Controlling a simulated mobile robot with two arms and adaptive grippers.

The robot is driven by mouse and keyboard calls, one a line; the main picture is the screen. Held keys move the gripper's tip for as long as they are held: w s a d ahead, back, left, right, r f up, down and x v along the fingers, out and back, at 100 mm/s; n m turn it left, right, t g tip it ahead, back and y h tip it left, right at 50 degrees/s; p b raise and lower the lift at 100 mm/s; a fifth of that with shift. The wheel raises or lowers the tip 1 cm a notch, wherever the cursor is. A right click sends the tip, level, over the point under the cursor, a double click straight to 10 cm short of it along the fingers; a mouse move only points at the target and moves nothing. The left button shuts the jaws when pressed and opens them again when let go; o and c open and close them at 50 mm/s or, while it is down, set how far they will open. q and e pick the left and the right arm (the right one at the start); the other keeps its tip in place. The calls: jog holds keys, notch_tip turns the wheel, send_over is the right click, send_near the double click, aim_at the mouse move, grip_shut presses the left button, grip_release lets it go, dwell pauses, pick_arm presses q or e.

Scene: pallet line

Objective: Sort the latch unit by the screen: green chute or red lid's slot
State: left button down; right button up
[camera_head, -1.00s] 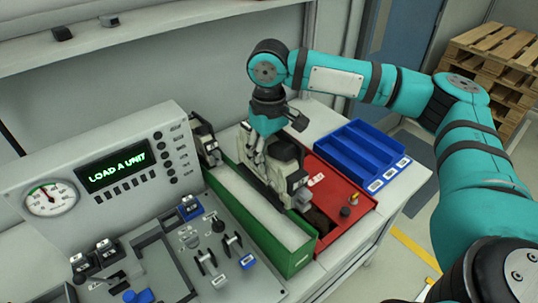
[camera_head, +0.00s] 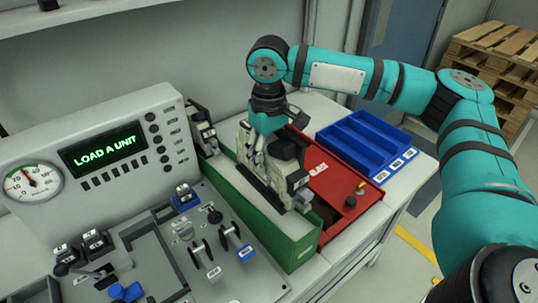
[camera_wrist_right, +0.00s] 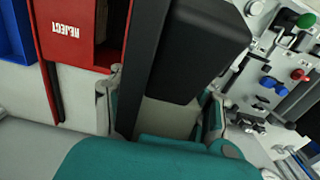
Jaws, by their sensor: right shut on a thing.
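My right gripper (camera_head: 258,158) is shut on the latch unit (camera_head: 292,172), a dark and beige block with a pale end. The unit hangs at the green chute (camera_head: 292,252) and covers much of its opening. I cannot tell whether it touches the chute. In the right wrist view the unit (camera_wrist_right: 195,45) is a big dark shape between the fingers. The red lid (camera_head: 345,186) is right of the chute, with its dark slot partly hidden by the unit. In the wrist view the lid (camera_wrist_right: 65,30) reads REJECT. The screen (camera_head: 104,149) reads LOAD A UNIT in green. My left gripper is out of view.
A blue divided tray (camera_head: 362,150) stands behind the red lid. The grey console with a gauge (camera_head: 34,183) is at left, above a fixture panel with levers and blue parts (camera_head: 126,291). Another similar unit (camera_head: 203,130) stands beside the console. Pallets (camera_head: 495,55) are at back right.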

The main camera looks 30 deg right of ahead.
aim_at(269, 136)
notch_tip(269, 136, down, 2)
jog(key=shift+f+b, duration=0.1)
jog(key=shift+b, duration=1)
jog(key=shift+f, duration=0.15)
jog(key=shift+f+p, duration=0.45)
jog(key=shift+f, duration=1.25)
jog(key=o, duration=1.5)
jog(key=shift+o, duration=0.2)
notch_tip(269, 136, up, 12)
jog(key=shift+r, duration=0.1)
